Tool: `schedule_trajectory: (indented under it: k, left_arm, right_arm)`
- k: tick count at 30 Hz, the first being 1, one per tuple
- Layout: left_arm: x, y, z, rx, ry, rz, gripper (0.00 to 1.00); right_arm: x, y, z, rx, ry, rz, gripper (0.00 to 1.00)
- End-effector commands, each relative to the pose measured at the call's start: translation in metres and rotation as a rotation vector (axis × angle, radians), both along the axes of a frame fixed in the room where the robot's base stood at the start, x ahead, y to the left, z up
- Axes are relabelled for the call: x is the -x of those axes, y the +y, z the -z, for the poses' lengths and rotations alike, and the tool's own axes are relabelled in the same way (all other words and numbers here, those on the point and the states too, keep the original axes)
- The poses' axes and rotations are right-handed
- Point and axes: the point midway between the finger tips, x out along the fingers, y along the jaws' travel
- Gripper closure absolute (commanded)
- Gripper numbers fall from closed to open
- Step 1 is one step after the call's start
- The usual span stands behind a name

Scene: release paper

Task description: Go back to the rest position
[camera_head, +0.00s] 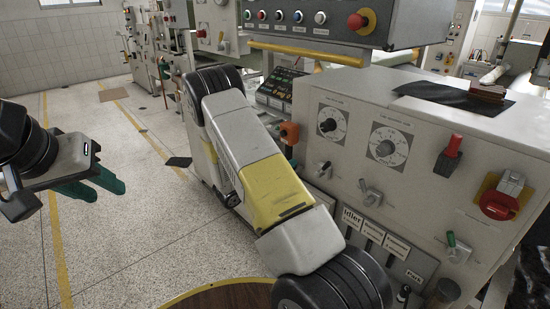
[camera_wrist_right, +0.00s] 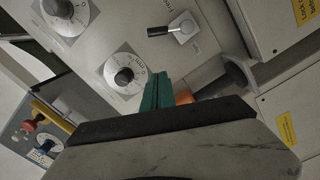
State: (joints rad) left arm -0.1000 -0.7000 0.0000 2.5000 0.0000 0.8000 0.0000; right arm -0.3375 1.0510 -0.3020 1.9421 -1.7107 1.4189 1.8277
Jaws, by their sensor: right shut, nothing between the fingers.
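My left gripper (camera_head: 108,190) hangs at the left of the head view over bare floor, with green fingers pointing right and down. Nothing shows held in it, and the gap between its fingers is unclear. My right arm reaches from the bottom of the head view up in front of the control panel (camera_head: 375,120); its gripper is hidden there. In the right wrist view the green fingers of my right gripper (camera_wrist_right: 157,92) are shut together and empty. They point towards the panel face, in front of an orange knob (camera_wrist_right: 184,97).
The panel carries dials (camera_head: 388,146), toggle switches (camera_head: 370,193), a red-handled switch (camera_head: 448,157) and a red round knob (camera_head: 499,202). A button box (camera_head: 330,22) overhangs its back. A round wooden top (camera_head: 225,297) is at the bottom.

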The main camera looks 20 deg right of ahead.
Motion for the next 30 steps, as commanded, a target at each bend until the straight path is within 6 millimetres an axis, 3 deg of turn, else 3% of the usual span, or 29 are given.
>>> schedule_trajectory:
  k: [8, 11, 14, 20, 26, 30]
  left_arm:
    - [0.0, 0.0, 0.0, 0.0, 0.0, 0.0, 0.64]
    - [0.0, 0.0, 0.0, 0.0, 0.0, 0.0, 0.64]
    - [0.0, 0.0, 0.0, 0.0, 0.0, 0.0, 0.64]
    - [0.0, 0.0, 0.0, 0.0, 0.0, 0.0, 0.64]
    - [0.0, 0.0, 0.0, 0.0, 0.0, 0.0, 0.64]
    - [0.0, 0.0, 0.0, 0.0, 0.0, 0.0, 0.64]
  right_arm:
    - [0.001, -0.001, -0.001, -0.003, 0.001, 0.004, 1.0]
    - [0.008, -0.005, -0.011, -0.029, 0.013, 0.045, 1.0]
    - [0.028, -0.014, -0.03, -0.097, 0.052, 0.132, 1.0]
    - [0.093, -0.02, -0.071, -0.36, 0.179, 0.317, 1.0]
    - [0.153, 0.001, -0.101, -0.683, 0.289, 0.361, 1.0]
    - [0.189, 0.029, -0.12, -0.913, 0.338, 0.302, 1.0]
